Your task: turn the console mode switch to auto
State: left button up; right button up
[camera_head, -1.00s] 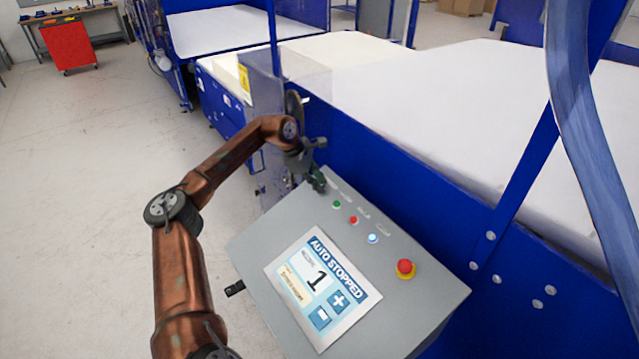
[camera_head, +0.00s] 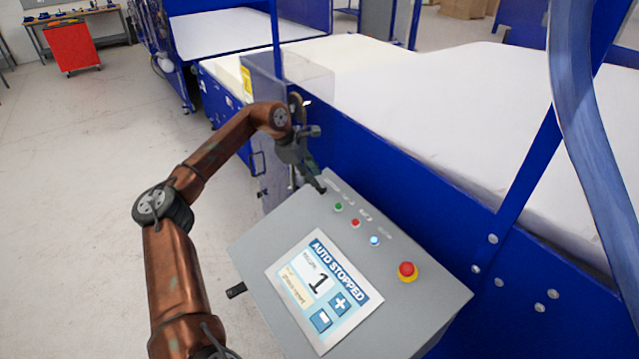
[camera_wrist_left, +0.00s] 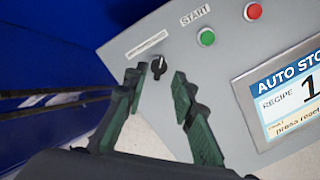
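The grey console (camera_head: 250,245) has a lit screen (camera_head: 323,290) reading "AUTO STOPPED" with recipe 1. In the left wrist view the mode switch (camera_wrist_left: 158,67) is a small black knob with a light pointer mark, beside a label strip. My left gripper (camera_head: 320,187) is at the console's upper left corner. In the left wrist view its green fingers (camera_wrist_left: 156,82) stand apart, with the knob showing in the gap, just beyond the fingertips. I see no contact with the knob. In the head view the gripper hides the switch. My right gripper is out of view.
A green START button (camera_head: 338,207), a red button (camera_head: 355,223), a lit blue-white button (camera_head: 374,240) and a red emergency stop (camera_head: 406,270) lie along the console's upper edge. The blue machine frame (camera_head: 400,170) stands close behind. Floor at left is open.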

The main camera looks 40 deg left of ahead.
pick_arm(q)
jog(key=v, duration=0.6)
jog(key=shift+r, duration=0.2)
